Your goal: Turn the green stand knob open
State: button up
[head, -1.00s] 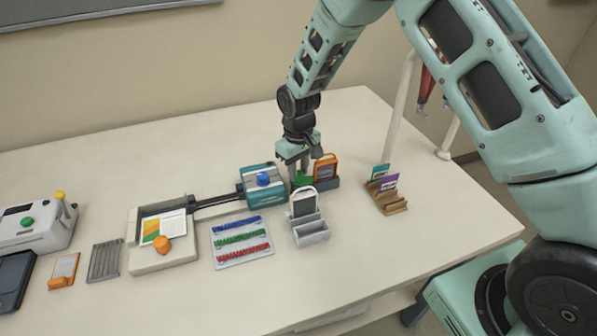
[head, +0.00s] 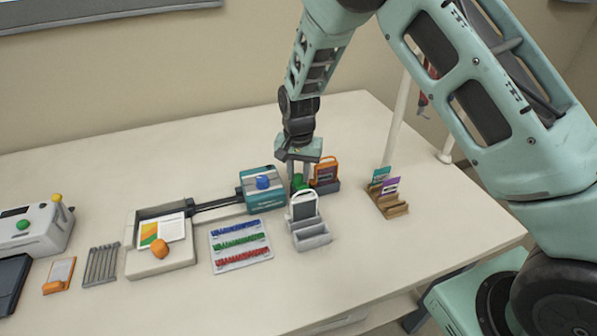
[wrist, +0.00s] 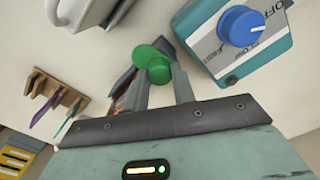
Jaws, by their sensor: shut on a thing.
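The green stand knob (head: 298,183) is behind the grey holder, right of the teal box. In the wrist view the green knob (wrist: 157,68) shows as a rounded piece in front of a green disc. My gripper (head: 300,180) points down over it, and its two fingers (wrist: 158,80) are shut on the knob from both sides. The fingers and the grey holder partly hide the knob in the head view. How far the knob is turned cannot be told.
The teal box (head: 264,203) with a blue knob (head: 263,182) stands close on the left. An orange-framed badge (head: 325,171) in a dark stand is close on the right. The grey holder (head: 311,236) is in front. A wooden card rack (head: 392,206) stands farther right.

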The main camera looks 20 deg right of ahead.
aim_at(299, 176)
jog(key=shift+m, duration=1.2)
jog(key=o, duration=1)
jog(key=shift+r, duration=0.1)
notch_tip(299, 176, up, 17)
jog(key=shift+r+b, duration=0.15)
jog(key=shift+b, duration=1.05)
